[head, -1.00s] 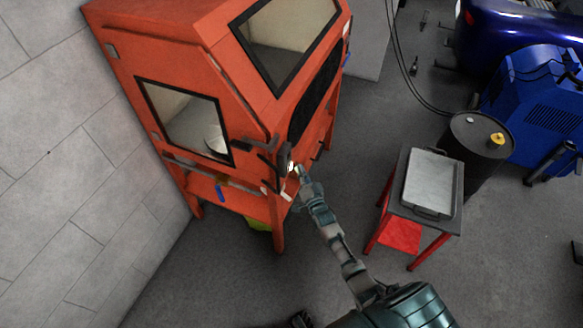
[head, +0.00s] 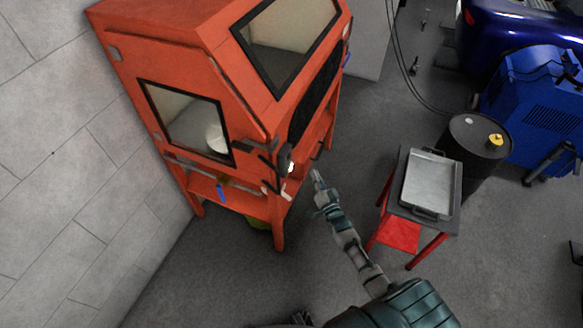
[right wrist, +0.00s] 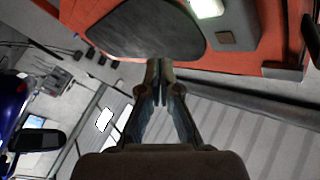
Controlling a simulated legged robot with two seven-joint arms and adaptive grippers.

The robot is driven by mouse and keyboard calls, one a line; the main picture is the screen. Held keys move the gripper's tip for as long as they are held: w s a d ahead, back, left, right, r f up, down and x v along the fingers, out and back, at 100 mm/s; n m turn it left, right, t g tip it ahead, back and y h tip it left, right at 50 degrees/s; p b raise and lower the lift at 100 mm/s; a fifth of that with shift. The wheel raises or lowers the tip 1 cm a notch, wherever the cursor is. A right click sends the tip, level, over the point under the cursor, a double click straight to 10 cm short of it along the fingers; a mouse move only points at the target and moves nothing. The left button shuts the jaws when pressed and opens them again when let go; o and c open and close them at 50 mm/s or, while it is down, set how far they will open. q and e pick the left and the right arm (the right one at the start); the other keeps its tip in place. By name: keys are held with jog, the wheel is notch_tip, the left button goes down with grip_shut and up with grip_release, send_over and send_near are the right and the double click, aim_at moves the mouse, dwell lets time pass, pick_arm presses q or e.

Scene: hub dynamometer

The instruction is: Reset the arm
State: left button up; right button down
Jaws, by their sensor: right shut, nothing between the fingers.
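My right arm reaches up from the bottom of the head view. Its gripper (head: 317,176) is shut and empty, in the air to the right of the orange cabinet's front corner and apart from it. In the right wrist view the gripper (right wrist: 158,68) shows with its fingertips together. The orange cabinet (head: 160,50) has two windows and stands against the wall. It also shows in the right wrist view (right wrist: 278,30), beyond the fingertips, with a dark rounded panel (right wrist: 145,28). My left gripper is not in view.
A small red-legged table (head: 455,205) with a metal tray (head: 405,185) stands to the right. Behind it are a black drum (head: 480,130), a blue machine (head: 535,100) and a blue car (head: 520,35). Grey floor (head: 330,130) is clear between cabinet and table.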

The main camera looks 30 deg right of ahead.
jog(key=s+a+f+n+g+y, duration=0.1)
jog(key=s+a+f+n+g, duration=0.15)
jog(key=s+f, duration=0.55)
jog(key=s+a+f+n+g, duration=0.15)
jog(key=s+f+g, duration=0.25)
jog(key=f, duration=0.9)
jog(key=s+a+f+n+g+y, duration=0.1)
jog(key=s+a+f+g, duration=0.2)
jog(key=s+f, duration=0.5)
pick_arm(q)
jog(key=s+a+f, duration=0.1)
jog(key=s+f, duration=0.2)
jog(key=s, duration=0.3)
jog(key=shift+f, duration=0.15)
pick_arm(e)
jog(key=s+a+f+n+g, duration=0.2)
jog(key=s+f, duration=0.3)
jog(key=s, duration=0.5)
jog(key=s+a+f+n+g, duration=0.2)
jog(key=s+f+g, duration=0.2)
jog(key=s, duration=0.6)
jog(key=s+a+f+n+g, duration=0.1)
jog(key=s+a+f+g, duration=0.2)
jog(key=s+f, duration=0.4)
jog(key=s, duration=0.3)
jog(key=shift+s+f+n, duration=0.3)
jog(key=shift+f+n, duration=0.1)
